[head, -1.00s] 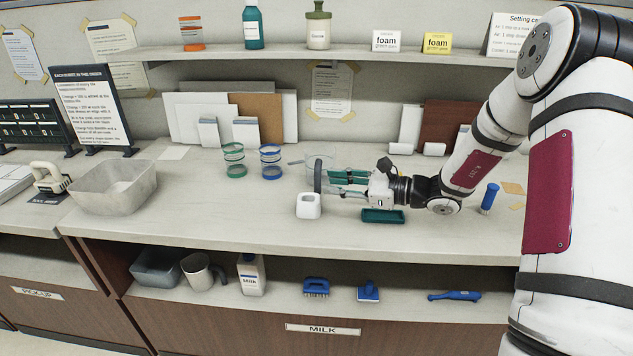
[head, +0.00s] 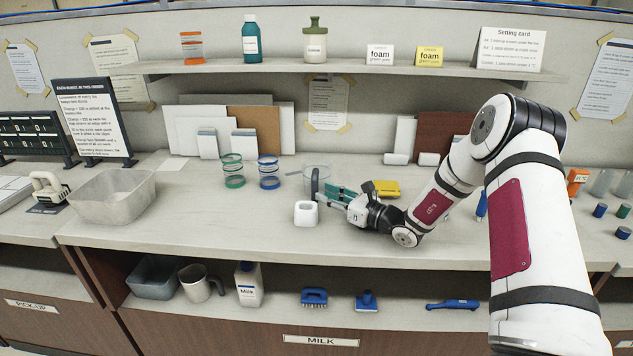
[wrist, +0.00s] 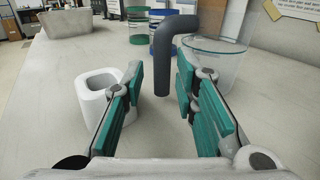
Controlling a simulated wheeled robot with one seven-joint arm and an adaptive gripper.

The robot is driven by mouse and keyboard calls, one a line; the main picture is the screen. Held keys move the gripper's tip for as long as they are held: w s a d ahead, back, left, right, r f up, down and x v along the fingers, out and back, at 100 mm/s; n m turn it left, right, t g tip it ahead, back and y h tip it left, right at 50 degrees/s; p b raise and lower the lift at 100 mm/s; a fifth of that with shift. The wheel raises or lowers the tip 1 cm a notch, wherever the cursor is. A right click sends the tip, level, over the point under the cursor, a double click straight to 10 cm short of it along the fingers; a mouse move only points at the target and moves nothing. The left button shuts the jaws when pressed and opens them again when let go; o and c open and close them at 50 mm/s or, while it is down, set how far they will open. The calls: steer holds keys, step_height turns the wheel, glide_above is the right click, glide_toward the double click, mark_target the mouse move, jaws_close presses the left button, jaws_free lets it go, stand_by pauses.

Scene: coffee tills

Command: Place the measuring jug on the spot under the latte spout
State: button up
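The measuring jug (head: 323,174) is clear, with a dark grey handle, and stands upright on the counter. In the wrist view the jug (wrist: 222,66) is ahead and to the right, with its handle (wrist: 188,45) turned toward me. My gripper (head: 333,191) is open, at the near side of the jug; its teal pads also show in the wrist view (wrist: 160,85). The handle shows between the two fingertips, and neither pad visibly touches it. I cannot tell how far between the pads it is. I cannot make out the latte spout or its spot.
A white square container (head: 306,213) stands close left of the gripper. Green (head: 233,171) and blue (head: 269,172) banded clear cups stand left of the jug. A yellow object (head: 386,188) lies behind my wrist. Small bottles and glasses stand at far right.

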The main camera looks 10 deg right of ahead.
mark_target(314, 188)
steer(key=shift+x, duration=2.75)
steer(key=shift+d, duration=0.1)
jaws_close()
